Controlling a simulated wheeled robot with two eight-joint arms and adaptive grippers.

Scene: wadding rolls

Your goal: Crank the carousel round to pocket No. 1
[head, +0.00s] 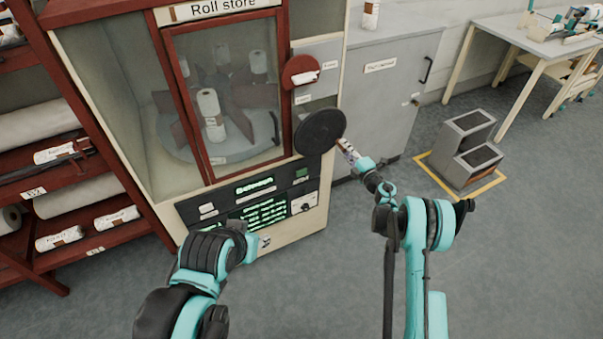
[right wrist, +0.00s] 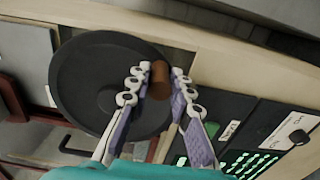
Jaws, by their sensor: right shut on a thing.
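The carousel (head: 185,148) sits behind the glass door of the roll store, a grey round plate with dark red dividers. A white roll (head: 208,103) stands in a front pocket. The crank is a black disc (head: 320,132) on the cabinet's right front; it also fills the left of the right wrist view (right wrist: 90,95). Its brown handle (right wrist: 160,78) is between the fingers of my right gripper (right wrist: 154,76), which is shut on it. In the head view this gripper (head: 347,148) is at the disc's lower right edge. My left gripper (head: 264,243) is mostly hidden by its own arm, below the panel.
A panel (head: 262,205) with a green-lit display and a knob lies under the door. A red round part (head: 301,71) is above the disc. A shelf of rolls (head: 62,195) stands at left, a grey step (head: 465,145) at right. The floor between is clear.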

